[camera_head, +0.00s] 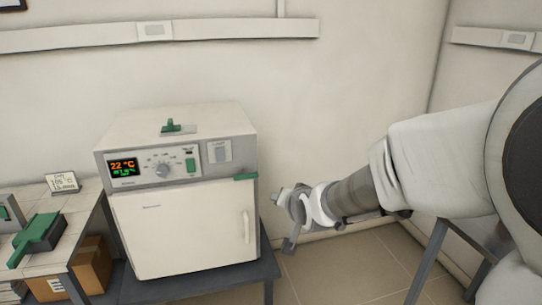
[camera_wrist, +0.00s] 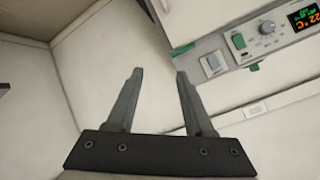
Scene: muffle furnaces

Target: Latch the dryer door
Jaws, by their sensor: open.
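The dryer (camera_head: 185,145) is a white box on a dark stand in the head view. Its white door (camera_head: 185,228), with an upright handle (camera_head: 246,227) at the right, looks closed against the front; I cannot tell if a small gap remains. A green latch lever (camera_head: 245,176) lies about level at the door's top right corner. In the wrist view the latch (camera_wrist: 183,49) shows as a green strip beyond the right finger. My gripper (camera_head: 281,218) is right of the dryer, open and empty, apart from the latch. Its two fingers (camera_wrist: 160,74) point towards the wall.
A green handle piece (camera_head: 172,127) is on the dryer's top. At left, a bench holds a small sign (camera_head: 62,183) and a green-topped device (camera_head: 38,238), with a cardboard box (camera_head: 90,265) beside it. Tiled floor (camera_head: 345,265) is open to the right of the stand.

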